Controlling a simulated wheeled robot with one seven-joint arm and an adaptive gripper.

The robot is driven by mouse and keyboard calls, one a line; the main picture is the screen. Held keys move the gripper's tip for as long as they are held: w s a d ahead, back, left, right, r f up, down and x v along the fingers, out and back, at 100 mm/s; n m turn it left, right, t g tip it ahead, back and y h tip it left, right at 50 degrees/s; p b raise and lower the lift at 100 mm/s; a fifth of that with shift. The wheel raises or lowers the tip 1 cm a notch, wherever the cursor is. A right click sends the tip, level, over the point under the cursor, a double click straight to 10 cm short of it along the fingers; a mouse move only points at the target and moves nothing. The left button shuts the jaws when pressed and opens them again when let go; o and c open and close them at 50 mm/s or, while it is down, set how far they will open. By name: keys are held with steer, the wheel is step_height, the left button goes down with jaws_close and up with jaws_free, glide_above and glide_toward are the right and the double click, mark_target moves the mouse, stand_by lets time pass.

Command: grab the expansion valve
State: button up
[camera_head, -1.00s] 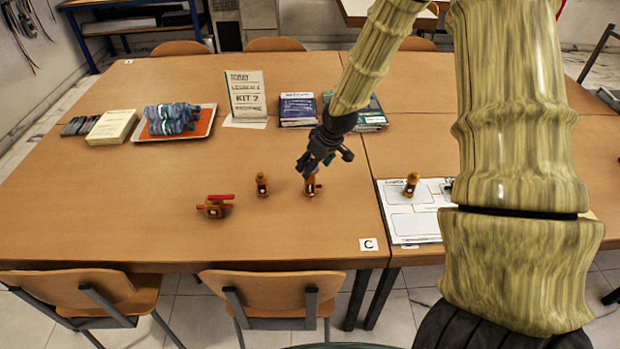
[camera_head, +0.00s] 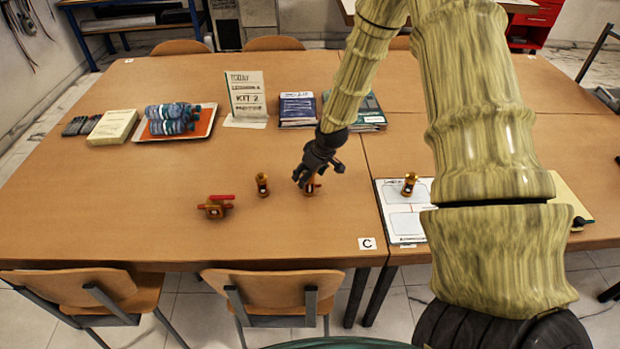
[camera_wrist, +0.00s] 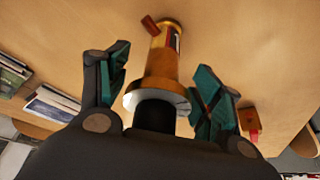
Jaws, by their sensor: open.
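A brass fitting with a small red part (camera_head: 309,188) stands on the table under my gripper (camera_head: 318,172). In the wrist view, this brass fitting (camera_wrist: 163,62) lies between my two open fingers, with a gap on each side and its wide rim towards the palm. Another upright brass fitting (camera_head: 262,185) stands just left of it. A brass valve with a red lever (camera_head: 215,206) sits further left. A third upright brass fitting (camera_head: 409,184) stands on the white board at the right. I cannot tell by looks which one is the expansion valve.
The white printed board (camera_head: 403,223) lies on the right table. Chairs (camera_head: 275,290) line the front edge. The table's front left is clear.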

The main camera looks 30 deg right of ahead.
steer(key=shift+s, duration=0.1)
steer(key=c, duration=1.1)
steer(key=shift+r, duration=0.15)
